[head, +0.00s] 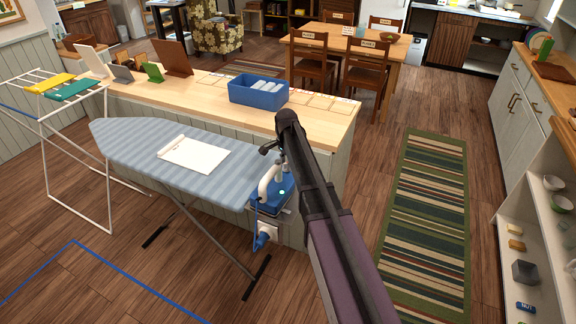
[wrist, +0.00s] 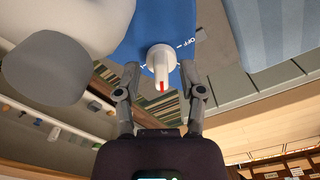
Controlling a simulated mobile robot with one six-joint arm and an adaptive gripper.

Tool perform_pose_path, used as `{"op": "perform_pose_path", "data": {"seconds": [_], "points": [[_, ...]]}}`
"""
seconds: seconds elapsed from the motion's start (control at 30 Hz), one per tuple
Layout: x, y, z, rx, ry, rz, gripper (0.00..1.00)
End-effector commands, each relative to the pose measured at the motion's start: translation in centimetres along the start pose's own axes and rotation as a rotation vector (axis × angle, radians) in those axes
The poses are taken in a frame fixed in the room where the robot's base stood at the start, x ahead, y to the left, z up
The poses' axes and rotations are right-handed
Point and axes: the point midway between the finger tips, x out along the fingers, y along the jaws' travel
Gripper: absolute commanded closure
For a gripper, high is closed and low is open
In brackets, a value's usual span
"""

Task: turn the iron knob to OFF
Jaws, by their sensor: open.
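The iron (head: 268,184), blue with a white handle, is at the right end of the striped ironing board (head: 140,140). In the wrist view its blue body (wrist: 150,22) fills the top. The white knob (wrist: 161,58) sticks out from it, with a red mark at its lower end in the picture. The OFF label (wrist: 192,43) is up and right of the knob; the red mark does not point at it. My gripper (wrist: 161,76) is open, one finger on each side of the knob, with gaps visible. My arm partly hides the iron in the head view.
A white sheet or pad (head: 195,154) lies on the board. Behind it a counter (head: 215,82) holds a blue bin (head: 259,97) and several stands. A drying rack (head: 50,130) is at left. A striped rug (head: 428,215) lies on open floor at right.

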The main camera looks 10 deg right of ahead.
Motion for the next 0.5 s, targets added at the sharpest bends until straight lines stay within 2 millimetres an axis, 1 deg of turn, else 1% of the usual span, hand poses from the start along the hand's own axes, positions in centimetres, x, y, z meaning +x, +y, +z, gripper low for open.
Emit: {"op": "perform_pose_path", "data": {"seconds": [0.27,0.3,0.37,0.4,0.43,0.5], "points": [[0.0,-0.01,0.02,0.0,0.0,0.0,0.49],[0.0,-0.01,0.02,0.0,0.0,0.0,0.6],[0.0,-0.01,0.02,0.0,0.0,0.0,0.78],[0.0,-0.01,0.02,0.0,0.0,0.0,0.9],[0.0,-0.01,0.02,0.0,0.0,0.0,0.99],[0.0,0.0,0.02,0.0,0.0,0.0,1.0]]}}
